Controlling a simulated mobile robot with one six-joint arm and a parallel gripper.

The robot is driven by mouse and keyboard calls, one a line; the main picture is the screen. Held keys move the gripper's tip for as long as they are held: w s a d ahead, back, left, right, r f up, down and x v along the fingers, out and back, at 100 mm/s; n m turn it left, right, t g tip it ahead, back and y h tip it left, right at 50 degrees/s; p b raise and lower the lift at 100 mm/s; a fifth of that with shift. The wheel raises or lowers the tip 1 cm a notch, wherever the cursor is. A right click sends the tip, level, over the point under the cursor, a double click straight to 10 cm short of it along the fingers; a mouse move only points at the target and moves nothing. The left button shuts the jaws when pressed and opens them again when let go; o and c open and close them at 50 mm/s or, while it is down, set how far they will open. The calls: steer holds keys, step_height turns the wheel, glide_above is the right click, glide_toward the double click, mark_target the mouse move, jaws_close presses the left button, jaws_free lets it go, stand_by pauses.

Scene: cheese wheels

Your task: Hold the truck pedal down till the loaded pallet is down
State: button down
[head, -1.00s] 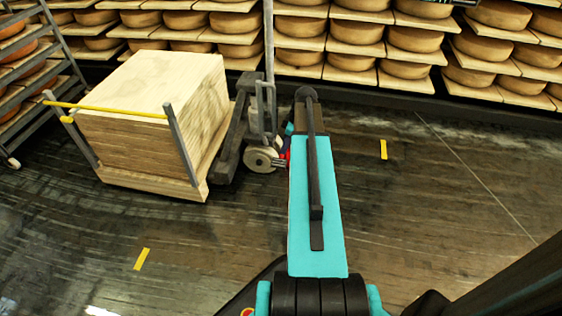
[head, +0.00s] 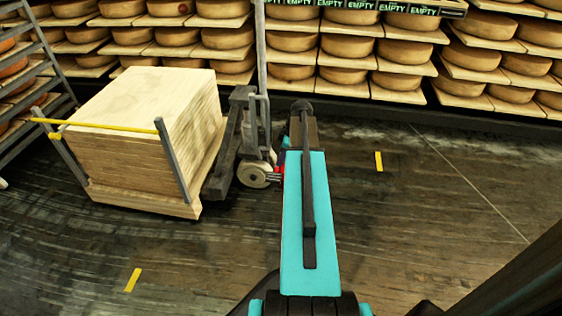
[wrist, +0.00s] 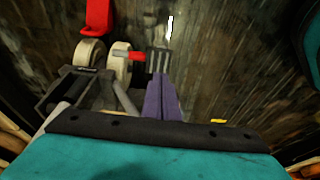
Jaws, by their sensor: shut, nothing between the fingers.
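The truck (head: 258,130) stands in the middle of the head view, its white wheel (head: 254,175) showing low on it. To its left is the pallet (head: 150,203) with a stack of pale boards (head: 150,100); I cannot tell its height off the floor. In the wrist view the grey ribbed pedal (wrist: 158,60) sits on a red arm beside the truck's wheels (wrist: 118,60). My gripper (wrist: 160,80) is shut and empty, its purple fingers reaching to the pedal. They seem to overlap its near edge; I cannot tell how hard they press. In the head view my arm hides the fingers.
Shelves of cheese wheels (head: 345,47) line the back wall. A metal rack (head: 30,70) stands at the far left. A yellow bar (head: 95,125) on grey posts runs along the stack. The dark floor to the right and in front is clear, with yellow tape marks (head: 379,161).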

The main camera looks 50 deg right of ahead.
mark_target(274, 178)
steer(key=shift+b+x, duration=1.65)
steer(key=shift+x, duration=2.3)
steer(key=shift+s, duration=0.15)
